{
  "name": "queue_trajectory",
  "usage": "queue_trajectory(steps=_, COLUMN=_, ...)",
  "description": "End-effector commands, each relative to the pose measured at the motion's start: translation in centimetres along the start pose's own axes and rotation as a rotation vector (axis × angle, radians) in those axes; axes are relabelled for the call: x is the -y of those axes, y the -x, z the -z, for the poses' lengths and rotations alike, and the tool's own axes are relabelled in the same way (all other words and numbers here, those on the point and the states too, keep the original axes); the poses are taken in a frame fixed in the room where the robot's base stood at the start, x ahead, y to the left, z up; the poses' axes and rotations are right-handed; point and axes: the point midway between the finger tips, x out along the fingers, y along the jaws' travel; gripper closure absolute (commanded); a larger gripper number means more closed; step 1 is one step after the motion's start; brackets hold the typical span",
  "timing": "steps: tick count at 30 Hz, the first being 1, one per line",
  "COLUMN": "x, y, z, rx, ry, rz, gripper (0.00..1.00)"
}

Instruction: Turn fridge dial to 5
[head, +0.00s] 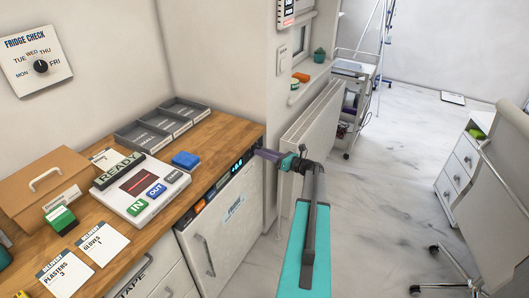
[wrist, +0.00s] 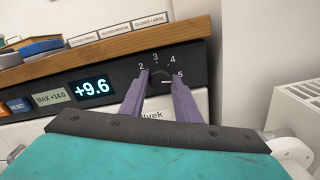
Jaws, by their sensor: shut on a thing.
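The fridge (head: 232,215) stands under the wooden counter, with its black control strip along the top. In the wrist view the dark fridge dial (wrist: 160,81) sits at the strip's right end, between my two purple fingers. Numbers 2, 3, 4 and 5 show around it, with 5 partly behind the right finger. A short pale mark on the dial points right, roughly toward 5. The fridge display (wrist: 91,91) reads +9.6. My gripper (wrist: 160,76) is shut on the dial; it also shows in the head view (head: 262,153), where it hides the dial.
The wooden counter (head: 222,132) overhangs the strip and holds grey trays (head: 155,125) and a blue block (head: 186,159). A white radiator (head: 313,125) stands close right of my gripper. A FRIDGE CHECK weekday dial (head: 40,66) hangs on the wall. Open floor lies further right.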

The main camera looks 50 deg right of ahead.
Motion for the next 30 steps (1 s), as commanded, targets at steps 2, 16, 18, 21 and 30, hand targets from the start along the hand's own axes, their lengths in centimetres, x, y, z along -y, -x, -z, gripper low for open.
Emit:
queue_trajectory(steps=2, x=0.1, y=0.1, z=0.0, rx=0.001, ry=-0.002, rz=0.004, gripper=0.93)
queue_trajectory(steps=16, x=0.0, y=0.2, z=0.0, rx=0.0, ry=0.001, rz=0.001, gripper=0.53)
queue_trajectory(steps=18, x=0.0, y=0.4, z=0.0, rx=0.0, ry=0.001, rz=0.001, gripper=0.53)
queue_trajectory(steps=21, x=0.0, y=1.1, z=0.1, rx=0.0, ry=0.001, rz=0.001, gripper=0.53)
queue_trajectory(steps=30, x=0.1, y=5.1, z=0.1, rx=0.002, ry=0.001, rz=0.003, gripper=0.53)
